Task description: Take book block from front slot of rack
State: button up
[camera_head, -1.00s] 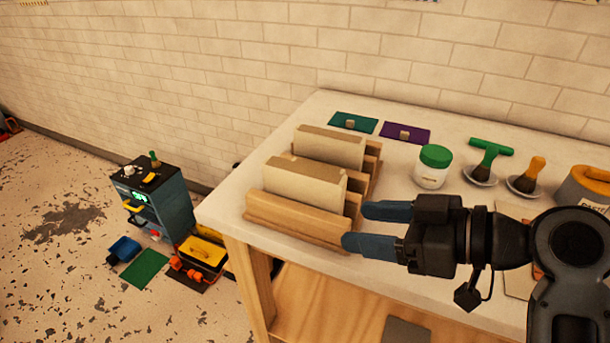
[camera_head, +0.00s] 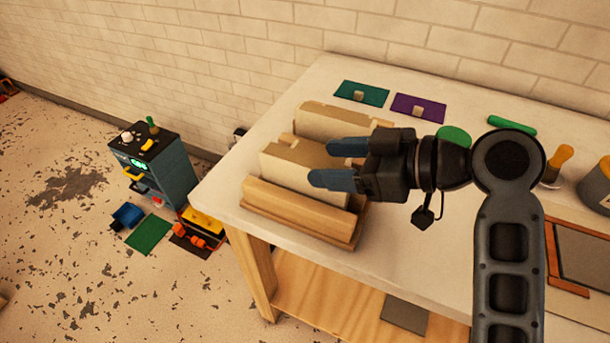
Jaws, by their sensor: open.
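The wooden rack (camera_head: 262,214) stands at the left end of the white table, its front rail nearest me. A pale book block (camera_head: 285,170) stands upright in the front slot, just behind that rail. Another pale book block (camera_head: 325,119) stands in a slot farther back. My gripper (camera_head: 325,164) is open, its two blue fingers pointing left. In the picture the fingers overlap the right end of the front block. I cannot tell whether they touch it or are above it. The fingers and wrist hide the right part of the rack.
The white table (camera_head: 430,225) has free room to the right of the rack. A teal mat (camera_head: 361,93) and a purple mat (camera_head: 417,108) lie behind it. A green-lidded jar (camera_head: 455,136) is partly hidden by my wrist. A dark cabinet (camera_head: 160,170) stands on the floor at left.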

jog(key=shift+x, duration=0.85)
grip_shut()
